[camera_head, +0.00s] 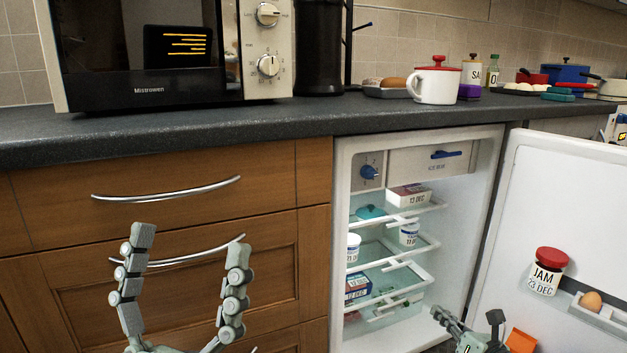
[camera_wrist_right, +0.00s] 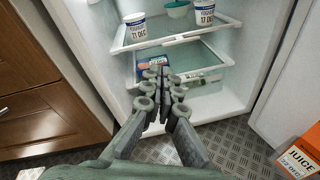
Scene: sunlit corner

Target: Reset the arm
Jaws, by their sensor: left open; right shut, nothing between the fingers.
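My left gripper (camera_head: 190,246) stands upright with its fingers spread wide in front of the wooden drawers (camera_head: 170,200). It holds nothing. My right gripper (camera_head: 467,322) is low in the head view, in front of the open fridge (camera_head: 345,250) near its door. In the right wrist view, the right gripper (camera_wrist_right: 163,82) has its fingers together with nothing between them, pointing toward the lower fridge shelves. Most of both arms is out of view.
The fridge door (camera_head: 530,210) stands open at the right, with a jam jar (camera_head: 546,272) and an egg (camera_head: 591,300). Yoghurt pots (camera_wrist_right: 204,12) stand on a shelf. An orange juice carton (camera_wrist_right: 300,158) is at lower right. A microwave (camera_head: 150,50) and red-lidded mug (camera_head: 436,84) stand on the counter (camera_head: 210,127).

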